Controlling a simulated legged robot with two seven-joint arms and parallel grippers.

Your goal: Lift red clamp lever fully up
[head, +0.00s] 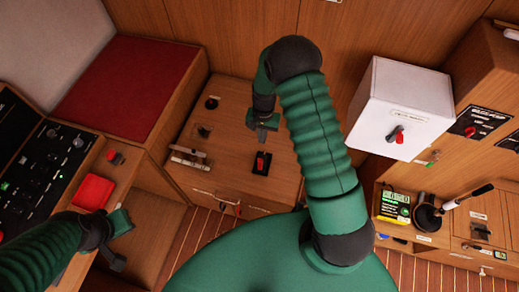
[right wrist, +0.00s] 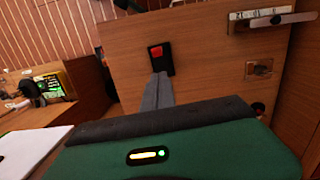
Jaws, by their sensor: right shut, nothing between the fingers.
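A small red lever (head: 261,161) sits on a black base plate on top of the wooden cabinet in the middle. In the right wrist view the red lever (right wrist: 156,52) stands just beyond my fingertips. My right gripper (head: 262,137) is shut and empty, beside the lever on its far side in the head view; I cannot tell whether it touches the black plate. The right wrist view shows its closed grey fingers (right wrist: 160,78) pointing at the plate. My left gripper (head: 117,241) is open and empty at lower left, away from the lever.
A metal latch bar (head: 189,158) and a black knob (head: 211,103) share the cabinet top. A white box (head: 400,105) with a red switch stands right. Bare wood surrounds the lever plate.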

